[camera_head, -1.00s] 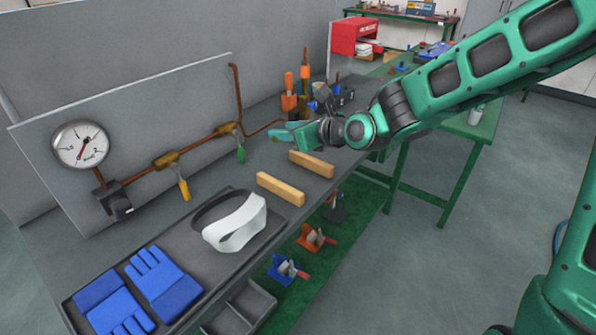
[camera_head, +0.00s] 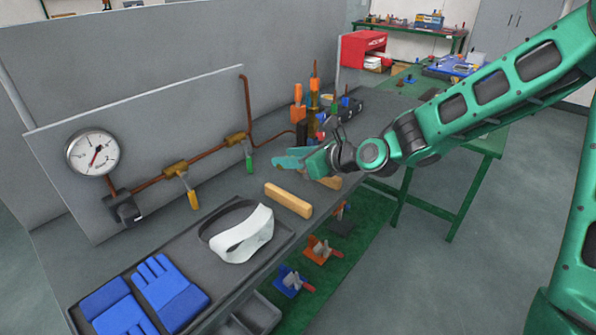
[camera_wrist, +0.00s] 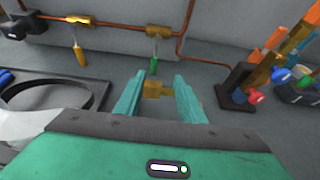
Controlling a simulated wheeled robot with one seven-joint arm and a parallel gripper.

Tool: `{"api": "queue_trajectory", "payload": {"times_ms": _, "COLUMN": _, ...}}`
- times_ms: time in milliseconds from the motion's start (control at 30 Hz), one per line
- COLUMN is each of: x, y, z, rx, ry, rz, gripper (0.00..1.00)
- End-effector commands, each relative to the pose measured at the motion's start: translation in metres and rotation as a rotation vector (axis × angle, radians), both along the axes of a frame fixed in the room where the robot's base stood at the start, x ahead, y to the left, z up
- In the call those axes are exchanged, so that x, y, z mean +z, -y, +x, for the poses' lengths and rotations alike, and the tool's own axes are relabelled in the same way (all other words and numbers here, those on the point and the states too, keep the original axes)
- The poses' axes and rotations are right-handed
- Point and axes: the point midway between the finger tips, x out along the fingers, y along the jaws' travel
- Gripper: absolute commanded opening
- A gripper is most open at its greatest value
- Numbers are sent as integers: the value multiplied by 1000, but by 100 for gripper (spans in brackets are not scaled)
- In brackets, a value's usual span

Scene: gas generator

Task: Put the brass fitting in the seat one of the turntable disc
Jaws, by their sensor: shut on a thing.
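My gripper (camera_head: 285,158) is above the grey bench, its fingers pointing left towards the panel with pipes. In the wrist view my gripper (camera_wrist: 157,92) is shut on a small brass fitting (camera_wrist: 155,89), which sits between the two teal fingertips. The fitting looks clear of the bench. I cannot make it out in the head view. I cannot identify the turntable disc or its seat one in either view.
The panel carries a gauge (camera_head: 92,152) and valves. A tray holds blue gloves (camera_head: 170,290) and a white visor (camera_head: 243,235).

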Motion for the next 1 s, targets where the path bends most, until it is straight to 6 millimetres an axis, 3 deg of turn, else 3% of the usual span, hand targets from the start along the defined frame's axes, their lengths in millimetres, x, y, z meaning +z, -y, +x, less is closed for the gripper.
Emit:
{"api": "queue_trajectory", "payload": {"times_ms": 200, "x": -13, "y": 14, "z": 16, "rx": 0, "ry": -1, "rz": 1, "gripper": 13}}
{"api": "queue_trajectory", "payload": {"times_ms": 600, "x": -49, "y": 14, "z": 16, "rx": 2, "ry": -2, "rz": 2, "gripper": 13}}
{"api": "queue_trajectory", "payload": {"times_ms": 1000, "x": -54, "y": 14, "z": 16, "rx": 2, "ry": 2, "rz": 0, "gripper": 13}}
